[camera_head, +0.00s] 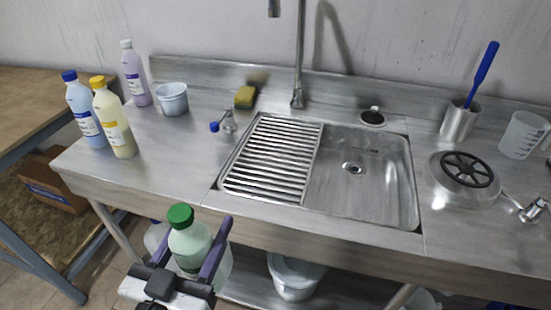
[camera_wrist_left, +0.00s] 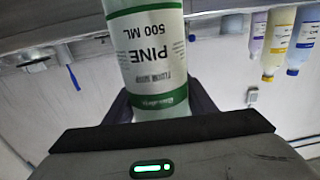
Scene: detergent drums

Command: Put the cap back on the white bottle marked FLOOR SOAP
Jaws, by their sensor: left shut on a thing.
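My left gripper (camera_head: 190,262) is shut around the body of a pale bottle (camera_head: 188,243) with a green cap (camera_head: 180,216) seated on its top. The bottle is upright in front of the counter's edge. The left wrist view shows it (camera_wrist_left: 150,50) upside down, with a white and green label reading PINE 500 ML; the smaller lettering is too small to read surely. I cannot make out the words FLOOR SOAP on any bottle. I see no loose cap that I can tell for sure. My right gripper is not in view.
Blue-capped (camera_head: 86,112), yellow-capped (camera_head: 114,120) and lilac (camera_head: 135,75) bottles stand at the counter's left. A sink (camera_head: 365,170) with a slatted rack (camera_head: 270,158) fills the middle. A small blue-ended item (camera_head: 223,126) lies left of it. The counter's left front is clear.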

